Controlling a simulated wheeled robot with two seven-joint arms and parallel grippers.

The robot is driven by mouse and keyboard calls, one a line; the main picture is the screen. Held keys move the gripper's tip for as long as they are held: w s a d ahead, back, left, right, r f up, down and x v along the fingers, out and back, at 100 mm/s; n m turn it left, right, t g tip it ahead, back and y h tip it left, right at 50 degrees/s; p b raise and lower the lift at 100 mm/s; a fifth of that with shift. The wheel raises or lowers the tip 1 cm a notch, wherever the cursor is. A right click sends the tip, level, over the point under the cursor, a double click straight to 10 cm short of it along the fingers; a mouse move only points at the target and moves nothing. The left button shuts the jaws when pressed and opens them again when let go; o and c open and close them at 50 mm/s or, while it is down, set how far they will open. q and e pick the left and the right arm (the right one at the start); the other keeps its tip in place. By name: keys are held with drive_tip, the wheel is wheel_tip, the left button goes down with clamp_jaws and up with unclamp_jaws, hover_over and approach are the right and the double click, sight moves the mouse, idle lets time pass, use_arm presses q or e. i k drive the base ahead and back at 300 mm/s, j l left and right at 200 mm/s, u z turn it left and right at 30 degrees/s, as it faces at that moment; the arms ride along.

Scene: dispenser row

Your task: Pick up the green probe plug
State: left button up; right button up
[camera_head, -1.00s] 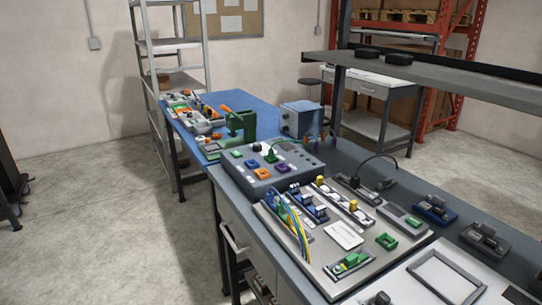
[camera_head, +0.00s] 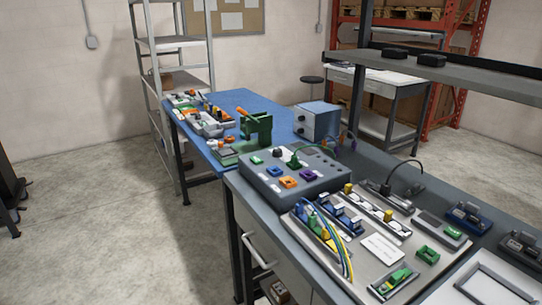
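A green plug (camera_head: 294,161) stands upright on top of the grey control box (camera_head: 262,181), near its back edge. A thin green cable arches from it to the right, toward the back of the box. It looks like the green probe plug. Neither of my grippers is in the head view.
The box top also carries orange, purple, blue and green square parts. A grey board (camera_head: 345,283) with connectors and blue and yellow wires lies in front right. A green clamp-like fixture (camera_head: 258,132) and a blue-grey box (camera_head: 317,121) stand behind. Open floor lies left.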

sight(294, 158)
drive_tip(key=i+j, duration=0.25)
drive_tip(key=j, duration=0.2)
drive_tip(key=i+j+u, duration=0.1)
drive_tip(key=i+j, duration=0.15)
drive_tip(key=j, duration=0.2)
drive_tip(key=i+j+u, duration=0.1)
drive_tip(key=i+j, duration=0.15)
drive_tip(key=j, duration=0.15)
